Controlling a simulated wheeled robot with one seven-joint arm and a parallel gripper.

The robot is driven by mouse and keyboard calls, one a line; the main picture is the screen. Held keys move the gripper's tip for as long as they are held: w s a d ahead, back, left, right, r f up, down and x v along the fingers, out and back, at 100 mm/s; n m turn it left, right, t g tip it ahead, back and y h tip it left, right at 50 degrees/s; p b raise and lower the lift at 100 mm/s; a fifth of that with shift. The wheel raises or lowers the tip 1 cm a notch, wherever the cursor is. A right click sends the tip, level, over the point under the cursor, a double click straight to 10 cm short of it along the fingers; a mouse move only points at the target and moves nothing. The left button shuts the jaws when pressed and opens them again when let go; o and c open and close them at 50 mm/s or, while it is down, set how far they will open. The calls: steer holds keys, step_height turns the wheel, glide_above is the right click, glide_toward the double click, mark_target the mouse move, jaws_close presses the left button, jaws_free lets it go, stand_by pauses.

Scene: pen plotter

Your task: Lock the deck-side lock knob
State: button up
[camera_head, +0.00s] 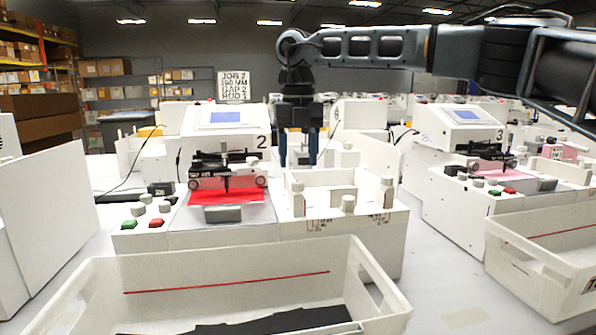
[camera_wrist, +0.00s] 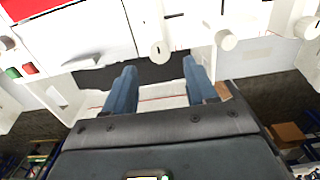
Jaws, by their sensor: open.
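The plotter marked 2 (camera_head: 225,117) stands at centre, with a red sheet (camera_head: 228,193) on its deck. White cylindrical knobs stand on the tray section to the right of the deck: a left one (camera_head: 298,187), a front one (camera_head: 348,203) and a right one (camera_head: 387,187). The frames do not show which is the deck-side lock knob. In the wrist view, a white knob with a dark line (camera_wrist: 160,50) shows just beyond the gap between my fingers, and another knob (camera_wrist: 227,40) is to its right. My gripper (camera_head: 298,164) is open and empty, pointing down, apparently above the left knob.
A white bin (camera_head: 240,270) with dark sheets stands in front of the plotter. Green (camera_head: 129,225) and red (camera_head: 156,223) buttons sit at the deck's left. Plotter 3 (camera_head: 475,115) and another bin (camera_head: 545,245) are at right. Tray walls stand close around the knobs.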

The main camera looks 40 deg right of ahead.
steer(key=shift+r, duration=1.35)
steer(key=shift+s, duration=0.1)
